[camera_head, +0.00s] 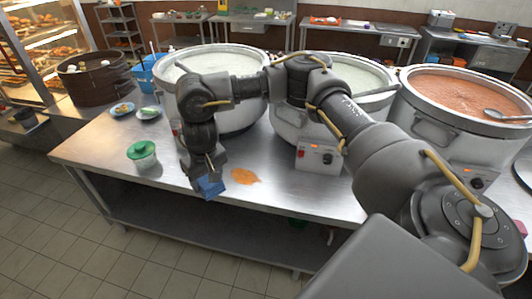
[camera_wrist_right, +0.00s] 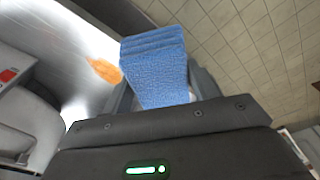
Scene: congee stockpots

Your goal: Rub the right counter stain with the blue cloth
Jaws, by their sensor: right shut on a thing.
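My right gripper (camera_head: 207,178) is shut on a folded blue cloth (camera_head: 211,187) near the front edge of the steel counter (camera_head: 262,205). The cloth also fills the middle of the right wrist view (camera_wrist_right: 158,68), clamped between the fingers. An orange stain (camera_head: 244,176) lies on the counter just to the right of the cloth in the head view. The stain also shows in the right wrist view (camera_wrist_right: 105,70), beside the cloth. The cloth appears apart from the stain; whether it touches the counter I cannot tell. My left gripper is not in view.
Large stockpots, one with white congee (camera_head: 222,58) and one with red-orange contents (camera_head: 465,100), stand behind the stain. A control box (camera_head: 318,158) is to its right. A green-lidded tub (camera_head: 142,155) and small plates (camera_head: 122,109) sit to the left.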

